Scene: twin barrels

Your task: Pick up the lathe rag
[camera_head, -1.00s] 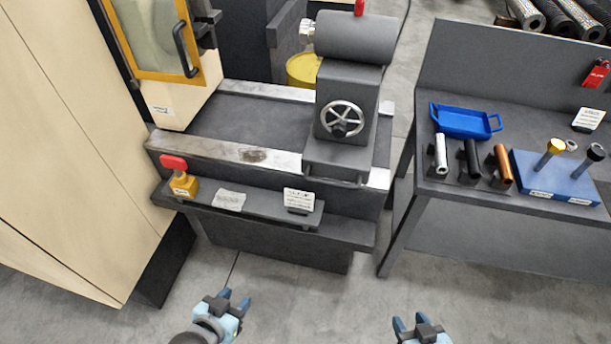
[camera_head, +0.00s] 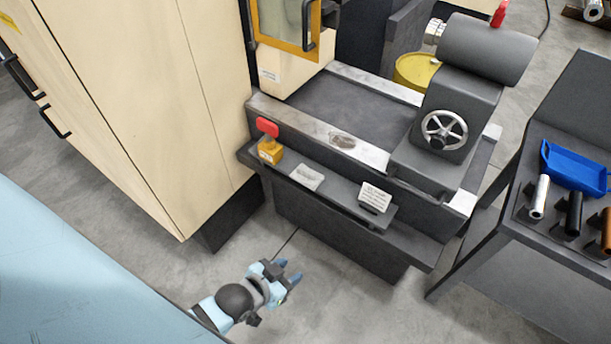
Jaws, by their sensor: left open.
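A small, flat, pale grey piece that looks like the lathe rag (camera_head: 307,177) lies on the dark ledge (camera_head: 340,200) along the front of the lathe. It is between a red-topped yellow block and a white card. My left gripper (camera_head: 286,272) is open and empty, over the floor in front of the lathe. It is below the rag in the picture and well apart from it. My right gripper is out of view.
The red-topped yellow block (camera_head: 269,148) stands left of the rag, the white card (camera_head: 375,197) right of it. A dark stain (camera_head: 342,141) marks the rail behind. A tall cream cabinet (camera_head: 130,110) is at left. A bench with a blue tray (camera_head: 575,168) is at right.

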